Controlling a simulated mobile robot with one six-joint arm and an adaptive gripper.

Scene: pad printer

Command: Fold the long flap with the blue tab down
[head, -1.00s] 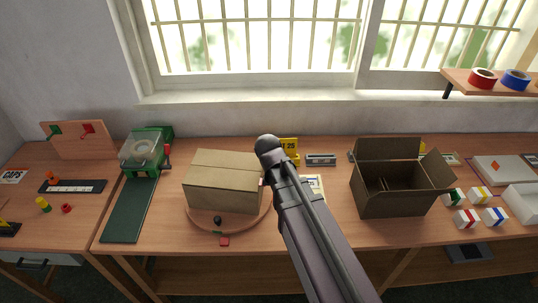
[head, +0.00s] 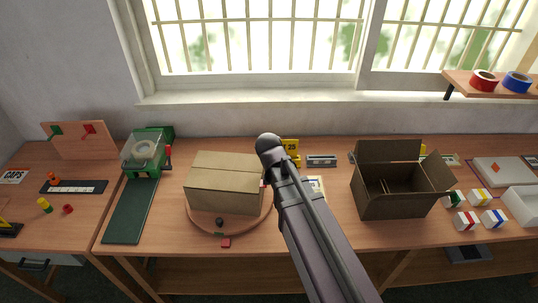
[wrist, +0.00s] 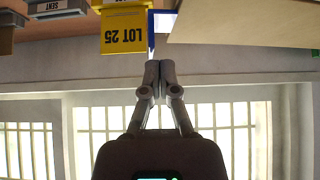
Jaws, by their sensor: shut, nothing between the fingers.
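A tan carton (head: 224,197) sits on a round wooden turntable (head: 194,222); its top looks mostly covered by flaps, with a seam across it. In the head view my arm hides the gripper, at the carton's right side.
A yellow LOT 25 sign (wrist: 124,30) stands close beside the gripper. An open brown box (head: 392,203) stands to the right, with small white boxes (head: 467,221) beyond. A green machine (head: 145,152) is at the left. The window wall is behind.

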